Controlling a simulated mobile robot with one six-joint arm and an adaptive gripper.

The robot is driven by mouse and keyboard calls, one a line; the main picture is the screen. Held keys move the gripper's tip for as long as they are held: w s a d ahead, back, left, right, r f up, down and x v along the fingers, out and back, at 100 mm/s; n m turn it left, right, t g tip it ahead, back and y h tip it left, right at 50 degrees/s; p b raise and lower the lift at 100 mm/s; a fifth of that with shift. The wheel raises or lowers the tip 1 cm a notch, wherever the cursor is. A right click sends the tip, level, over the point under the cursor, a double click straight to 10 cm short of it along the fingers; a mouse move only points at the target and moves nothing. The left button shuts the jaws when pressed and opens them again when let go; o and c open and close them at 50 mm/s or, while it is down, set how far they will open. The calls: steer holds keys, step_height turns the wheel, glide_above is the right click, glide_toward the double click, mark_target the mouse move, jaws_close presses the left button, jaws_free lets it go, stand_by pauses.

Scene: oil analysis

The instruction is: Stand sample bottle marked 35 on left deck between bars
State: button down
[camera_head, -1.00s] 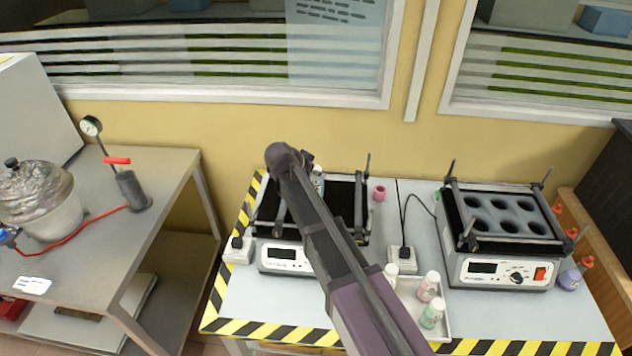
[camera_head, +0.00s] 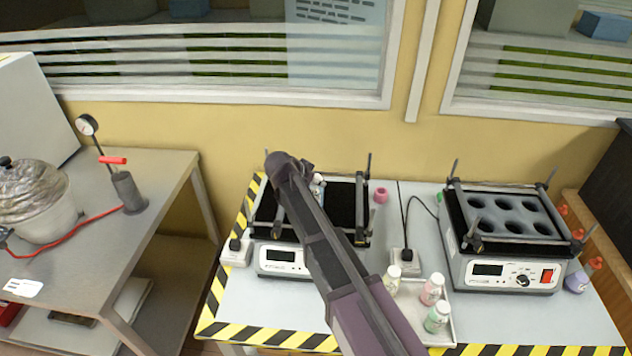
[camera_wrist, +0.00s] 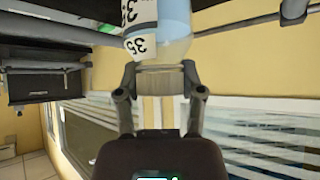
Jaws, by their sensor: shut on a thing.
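The sample bottle marked 35 (camera_wrist: 173,40) is between the fingers of my gripper (camera_wrist: 162,72) in the wrist view. It has a white label with black digits and a clear, bluish body. In the head view a small white part of the bottle (camera_head: 318,183) shows beside my arm's end, over the back of the left deck. The left deck (camera_head: 341,203) is black, with dark bars (camera_head: 361,205) and corner posts, on a white shaker unit with a display (camera_head: 282,260). My arm covers the deck's middle. Whether the bottle touches the deck cannot be seen.
A tray (camera_head: 446,325) with several capped bottles (camera_head: 431,289) stands in front, right of my arm. A second shaker (camera_head: 505,240) with a holed rack is at right. A pink ring-like object (camera_head: 381,195) and a power adapter (camera_head: 404,261) lie between the shakers.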

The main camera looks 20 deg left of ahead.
steer(key=shift+f, duration=0.1)
steer(key=shift+c, duration=1)
jaws_free()
steer(key=shift+p+v, duration=0.75)
steer(key=shift+v, duration=0.25)
steer(key=p+v, duration=0.7)
steer(key=v, duration=0.3)
steer(key=shift+w, duration=0.1)
steer(key=w+d+f+n+g, duration=0.1)
steer(key=d, duration=0.6)
steer(key=w+d+f+g, duration=0.1)
steer(key=d+g, duration=0.1)
steer(key=d, duration=0.5)
steer(key=s+d+f+n+g+y, duration=0.1)
steer(key=s+d, duration=0.2)
steer(key=d, duration=0.8)
steer(key=s+d+f+n+g+y, duration=0.1)
steer(key=s+d, duration=0.3)
steer(key=d, duration=0.7)
steer(key=s+d+f+n+g+y, duration=0.1)
steer(key=s+d+n+g, duration=0.1)
steer(key=d, duration=0.9)
steer(key=shift+s+g+y, duration=0.4)
steer(key=shift+s+g, duration=0.3)
steer(key=shift+s, duration=0.4)
